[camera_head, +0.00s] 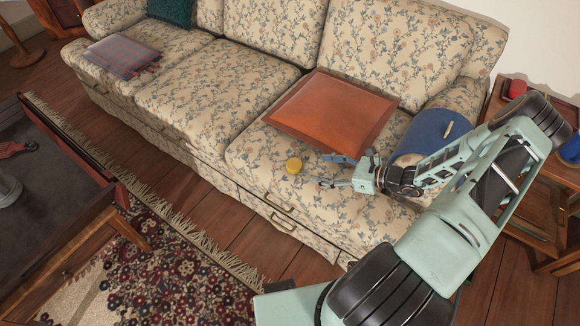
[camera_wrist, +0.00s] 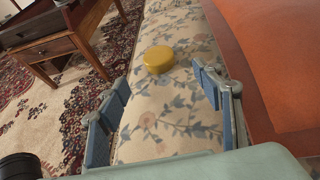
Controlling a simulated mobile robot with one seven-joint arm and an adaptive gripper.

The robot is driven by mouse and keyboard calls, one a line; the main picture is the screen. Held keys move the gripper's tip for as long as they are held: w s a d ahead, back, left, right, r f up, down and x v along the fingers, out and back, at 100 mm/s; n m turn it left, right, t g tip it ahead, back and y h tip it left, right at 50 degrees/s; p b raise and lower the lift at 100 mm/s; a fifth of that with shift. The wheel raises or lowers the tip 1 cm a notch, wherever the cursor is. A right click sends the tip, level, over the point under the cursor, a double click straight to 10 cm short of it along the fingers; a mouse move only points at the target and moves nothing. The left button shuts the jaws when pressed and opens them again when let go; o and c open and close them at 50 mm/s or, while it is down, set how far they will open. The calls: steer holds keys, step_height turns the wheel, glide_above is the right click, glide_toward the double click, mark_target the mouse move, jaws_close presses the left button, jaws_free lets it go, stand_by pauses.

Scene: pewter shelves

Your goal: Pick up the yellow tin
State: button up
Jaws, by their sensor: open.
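The yellow tin (camera_head: 294,165) is small and round and sits on the floral sofa seat near its front edge. In the wrist view the tin (camera_wrist: 158,59) lies beyond my fingertips, between the lines of the two fingers. My gripper (camera_head: 328,170) is open and empty, just right of the tin and apart from it. In the wrist view both blue-padded fingers of my gripper (camera_wrist: 158,90) show, spread wide over the seat fabric.
A brown-orange cushion (camera_head: 331,108) lies on the seat close behind my gripper; it also shows at the right of the wrist view (camera_wrist: 270,60). A blue item (camera_head: 428,133) covers the sofa arm. A dark table (camera_head: 50,190) stands left.

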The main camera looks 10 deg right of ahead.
mark_target(301, 166)
steer(key=b+x, duration=0.1)
steer(key=x, duration=0.5)
steer(key=b+x, duration=0.1)
steer(key=x, duration=0.3)
steer(key=shift+s+f+b, duration=0.15)
steer(key=shift+f+b, duration=0.1)
steer(key=shift+b, duration=0.05)
steer(key=shift+c, duration=0.3)
steer(key=c, duration=1.2)
steer(key=shift+r, duration=0.1)
